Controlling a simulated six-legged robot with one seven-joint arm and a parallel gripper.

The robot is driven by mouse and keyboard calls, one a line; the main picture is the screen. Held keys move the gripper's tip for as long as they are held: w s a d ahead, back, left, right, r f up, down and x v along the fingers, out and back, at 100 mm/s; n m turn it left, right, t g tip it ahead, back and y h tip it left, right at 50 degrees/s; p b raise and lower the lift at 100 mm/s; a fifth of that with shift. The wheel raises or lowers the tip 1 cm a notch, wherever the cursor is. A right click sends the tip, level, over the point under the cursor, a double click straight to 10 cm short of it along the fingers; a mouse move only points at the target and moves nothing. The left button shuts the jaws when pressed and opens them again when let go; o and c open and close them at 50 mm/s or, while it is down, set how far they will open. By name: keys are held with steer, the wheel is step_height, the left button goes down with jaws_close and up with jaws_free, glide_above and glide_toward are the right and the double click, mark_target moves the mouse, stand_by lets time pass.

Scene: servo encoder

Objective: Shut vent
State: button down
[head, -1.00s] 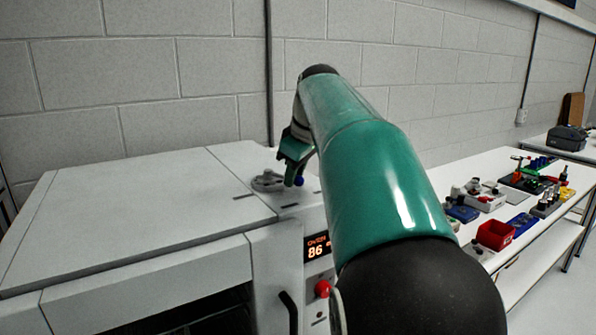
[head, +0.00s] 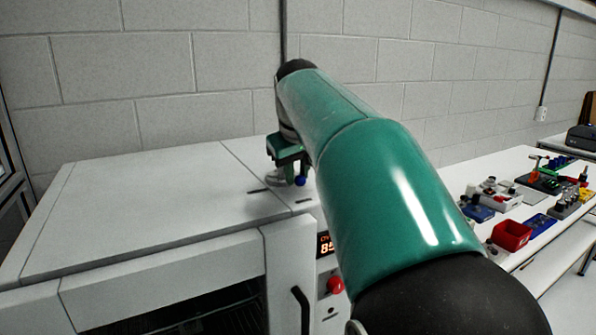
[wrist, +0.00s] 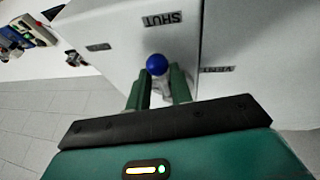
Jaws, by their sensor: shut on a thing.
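The vent's grey round part (head: 274,178) sits on the white oven top, mostly hidden behind my gripper (head: 288,172). Its blue ball knob (head: 300,181) shows at the gripper's lower right. In the wrist view, the blue knob (wrist: 156,64) sits at the tips of my two green fingers (wrist: 160,84), which are shut on the vent's lever. The lever itself is mostly hidden. A SHUT label (wrist: 161,19) lies just beyond the knob, upside down in the picture. Another label (wrist: 217,69), apparently VENT, lies to the right.
The white oven (head: 150,205) has a display, a red button (head: 335,285) and a black handle (head: 301,309) in front. A bench at right holds a red bin (head: 511,236) and several small parts. A block wall stands behind.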

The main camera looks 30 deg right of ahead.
steer(key=c, duration=1.3)
jaws_free()
steer(key=shift+s+a, duration=0.1)
steer(key=shift+o, duration=0.2)
steer(key=v, duration=1.3)
steer(key=shift+r, duration=0.3)
steer(key=shift+a, duration=0.1)
steer(key=shift+t+y, duration=0.5)
steer(key=shift+y, duration=0.3)
steer(key=s+a+f, duration=0.2)
steer(key=a+f, duration=0.1)
steer(key=f, duration=0.2)
steer(key=s+a+f, duration=0.3)
steer(key=a+f, duration=0.1)
steer(key=f, duration=0.1)
steer(key=s+a+f, duration=0.3)
steer(key=f, duration=0.2)
steer(key=shift+a+f, duration=0.25)
steer(key=shift+f, duration=0.15)
steer(key=s+a+f, duration=0.3)
steer(key=s+f, duration=0.1)
steer(key=f, duration=0.4)
steer(key=s+a+f, duration=0.3)
steer(key=s+f, duration=0.2)
steer(key=f, duration=0.4)
steer(key=shift+y, duration=0.4)
